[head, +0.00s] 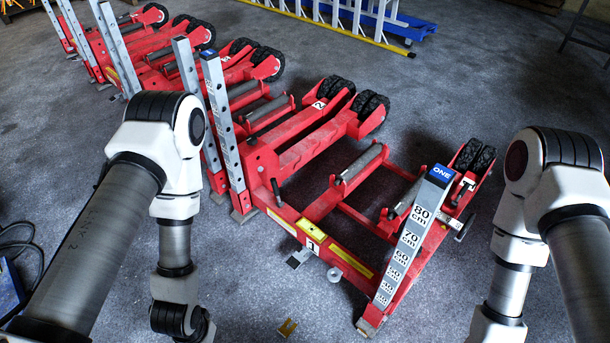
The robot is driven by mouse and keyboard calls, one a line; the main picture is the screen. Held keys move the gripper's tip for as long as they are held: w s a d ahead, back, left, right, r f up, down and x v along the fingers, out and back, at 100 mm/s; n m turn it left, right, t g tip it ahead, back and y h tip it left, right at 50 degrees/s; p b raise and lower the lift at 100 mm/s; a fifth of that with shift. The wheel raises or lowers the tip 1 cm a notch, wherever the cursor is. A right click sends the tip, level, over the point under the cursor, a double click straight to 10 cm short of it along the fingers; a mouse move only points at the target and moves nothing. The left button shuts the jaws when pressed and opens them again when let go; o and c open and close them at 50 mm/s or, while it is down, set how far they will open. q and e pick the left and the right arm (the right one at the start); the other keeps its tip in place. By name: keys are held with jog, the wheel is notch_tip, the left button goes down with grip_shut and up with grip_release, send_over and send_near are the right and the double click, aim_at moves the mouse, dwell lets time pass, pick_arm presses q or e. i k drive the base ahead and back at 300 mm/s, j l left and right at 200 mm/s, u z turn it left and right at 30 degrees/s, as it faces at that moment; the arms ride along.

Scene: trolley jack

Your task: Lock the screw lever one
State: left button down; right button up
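The front red trolley jack (345,262) stands on the grey floor, with a white "1" plate on its front beam. A post marked "ONE" (420,230) with a centimetre scale rises at its right. A small grey part with a dark end (458,226) sticks out just right of the post. My arms come in at left and right, but both grippers are outside the picture.
Several more red jacks, one marked "2" (318,104), stand in a row toward the back left. A ladder on a blue base (345,20) is at the back. The floor in front of the jack is mostly clear.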

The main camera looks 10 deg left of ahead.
aim_at(277, 191)
jog(key=i+j+z, duration=0.15)
jog(key=j, duration=0.25)
jog(key=i+j+z, duration=0.15)
jog(key=j, duration=0.25)
jog(key=j+z, duration=0.15)
jog(key=j, duration=0.3)
jog(key=i, duration=0.05)
